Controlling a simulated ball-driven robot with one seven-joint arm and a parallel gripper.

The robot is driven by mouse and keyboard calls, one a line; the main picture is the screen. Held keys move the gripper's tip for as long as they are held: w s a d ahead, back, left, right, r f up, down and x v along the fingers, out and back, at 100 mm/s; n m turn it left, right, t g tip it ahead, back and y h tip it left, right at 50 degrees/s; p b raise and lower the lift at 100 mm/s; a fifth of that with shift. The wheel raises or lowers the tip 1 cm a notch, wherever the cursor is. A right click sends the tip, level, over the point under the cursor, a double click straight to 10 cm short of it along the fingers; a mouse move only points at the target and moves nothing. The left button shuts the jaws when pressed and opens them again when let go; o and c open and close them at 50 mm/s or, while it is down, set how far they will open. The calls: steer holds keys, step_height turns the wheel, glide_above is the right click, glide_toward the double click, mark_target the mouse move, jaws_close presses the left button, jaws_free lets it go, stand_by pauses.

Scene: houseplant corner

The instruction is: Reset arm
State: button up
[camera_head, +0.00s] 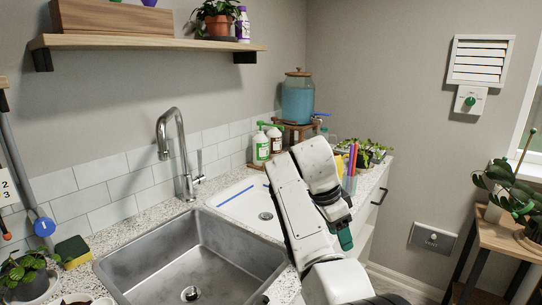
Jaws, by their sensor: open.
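My white arm is folded up in the middle of the view, in front of the counter's right end. My gripper (344,236) hangs at the end of the folded arm and points down, its dark body ending in green fingertips. The fingers look open, and I see nothing held between them. The arm hides part of the counter and the cabinet front behind it.
A steel sink (190,255) with a tall faucet (178,150) fills the counter's middle. A blue dispenser (297,98), spray bottles (262,147) and seedlings (375,149) stand behind. A wooden plant stand (497,240) is at right. A shelf (150,43) hangs above.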

steer(key=s+d+f+n+y+p, duration=0.1)
steer(key=s+d+f+n, duration=0.35)
steer(key=s+f, duration=0.55)
steer(key=s+d+f+n+y+p, duration=0.1)
steer(key=s+d+f+n+p, duration=0.15)
steer(key=s+d+f, duration=0.75)
steer(key=s+a+f+n+y+p, duration=0.1)
steer(key=s+n, duration=0.7)
steer(key=s, duration=2)
steer(key=shift+a+f+y, duration=0.5)
steer(key=shift+a+f, duration=0.45)
steer(key=shift+a, duration=0.1)
steer(key=shift+c, duration=0.4)
